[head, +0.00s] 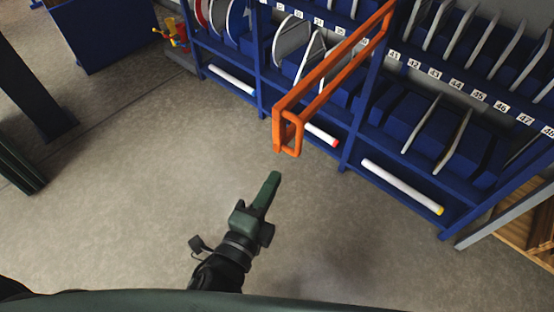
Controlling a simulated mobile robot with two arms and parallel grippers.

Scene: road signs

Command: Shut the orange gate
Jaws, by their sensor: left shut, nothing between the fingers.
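The orange gate (333,67) is a long tubular frame in the head view. It sticks out from the blue sign rack, from the upper right towards the middle. Its near end has a small downward loop and hangs over the floor, clear of the rack front. My left gripper (273,179) is dark green, shut and empty. In the picture it lies just below the gate's near end, with a gap between them. My right gripper is not in view.
The blue rack (358,128) holds several round and triangular signs, with numbered labels and white tubes (402,186) on its lower shelf. A blue cabinet (103,32) stands at the upper left. A wooden crate (527,235) is at the right edge. The concrete floor (130,190) is clear.

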